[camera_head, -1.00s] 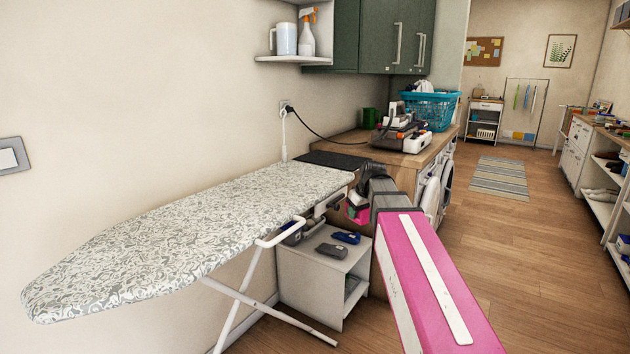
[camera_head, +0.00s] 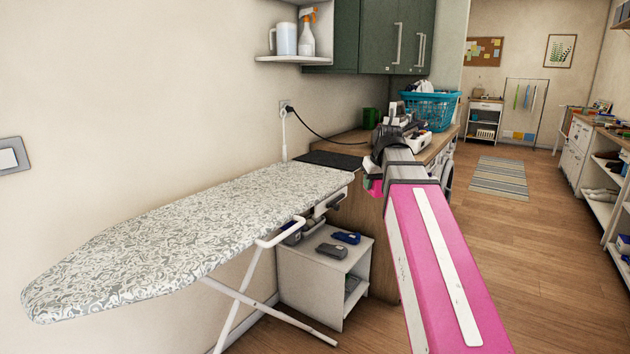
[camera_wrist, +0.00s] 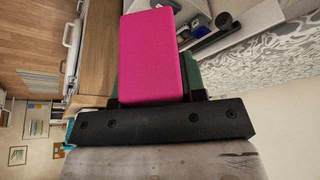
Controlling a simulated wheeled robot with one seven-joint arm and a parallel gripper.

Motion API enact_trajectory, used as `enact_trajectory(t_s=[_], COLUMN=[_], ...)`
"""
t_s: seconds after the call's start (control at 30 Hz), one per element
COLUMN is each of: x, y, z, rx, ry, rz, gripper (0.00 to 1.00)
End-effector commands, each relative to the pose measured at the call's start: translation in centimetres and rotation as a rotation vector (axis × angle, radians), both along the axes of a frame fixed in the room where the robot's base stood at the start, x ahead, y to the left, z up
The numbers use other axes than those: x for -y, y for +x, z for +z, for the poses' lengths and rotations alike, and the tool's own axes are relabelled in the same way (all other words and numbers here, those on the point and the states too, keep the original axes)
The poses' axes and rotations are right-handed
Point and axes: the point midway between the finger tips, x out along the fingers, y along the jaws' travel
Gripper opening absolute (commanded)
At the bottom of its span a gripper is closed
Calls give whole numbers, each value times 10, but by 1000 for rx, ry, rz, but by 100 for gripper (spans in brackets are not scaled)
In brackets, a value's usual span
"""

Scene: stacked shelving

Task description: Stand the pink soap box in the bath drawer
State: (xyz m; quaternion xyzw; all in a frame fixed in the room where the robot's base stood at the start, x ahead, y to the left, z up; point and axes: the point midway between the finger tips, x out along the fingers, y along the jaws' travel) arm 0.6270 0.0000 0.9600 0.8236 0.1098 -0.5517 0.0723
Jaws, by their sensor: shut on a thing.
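The pink soap box (camera_wrist: 153,55) is a plain magenta block in the wrist view. My gripper (camera_wrist: 157,100) is shut on its near end, with a dark finger on either side. In the head view a small part of the pink box (camera_head: 376,187) shows below my gripper (camera_head: 378,168), beyond the right end of the ironing board; my arm hides much of it. The box is in the air, beside the wooden counter's front. I cannot pick out the bath drawer in either view.
The patterned ironing board (camera_head: 190,235) fills the left. A low white cabinet (camera_head: 312,292) with blue and grey items stands beneath its right end. The wooden counter (camera_head: 345,148) holds a teal basket (camera_head: 432,108) and appliances.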

Motion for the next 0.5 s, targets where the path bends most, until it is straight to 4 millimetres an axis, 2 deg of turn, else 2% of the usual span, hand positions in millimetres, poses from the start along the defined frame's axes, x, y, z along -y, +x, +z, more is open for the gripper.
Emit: enact_trajectory(t_s=[0.5], x=[0], y=[28], z=[-127], rx=[-4], ry=[-1], rz=[-189], gripper=[8])
